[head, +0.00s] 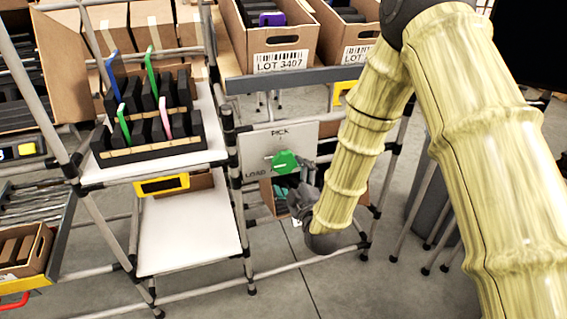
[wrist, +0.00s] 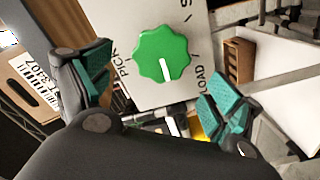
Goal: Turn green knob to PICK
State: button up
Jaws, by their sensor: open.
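The green knob (head: 285,162) is on a grey panel (head: 305,141) with PICK printed above it and LOAD to its left. In the wrist view the scalloped knob (wrist: 163,54) has a white pointer toward the picture bottom, between the PICK label (wrist: 121,75) and the LOAD label (wrist: 204,78). My gripper (head: 293,190) is just below and in front of the knob in the head view. In the wrist view my gripper (wrist: 162,88) is open, its teal-padded fingers apart on either side of the knob and not touching it. Part of another label shows at the top right.
Cardboard cartons marked LOT 3407 (head: 281,62) stand on a shelf above the panel. A rack of black slots with coloured tools (head: 150,110) and a white shelf (head: 188,232) are at left. Metal tube frames surround the panel. Grey floor lies below.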

aim_at(285, 164)
jog(key=x, duration=0.7)
jog(key=shift+w+f, duration=0.1)
jog(key=shift+w, duration=0.2)
jog(key=c, duration=1)
jog(key=shift+m, duration=0.4)
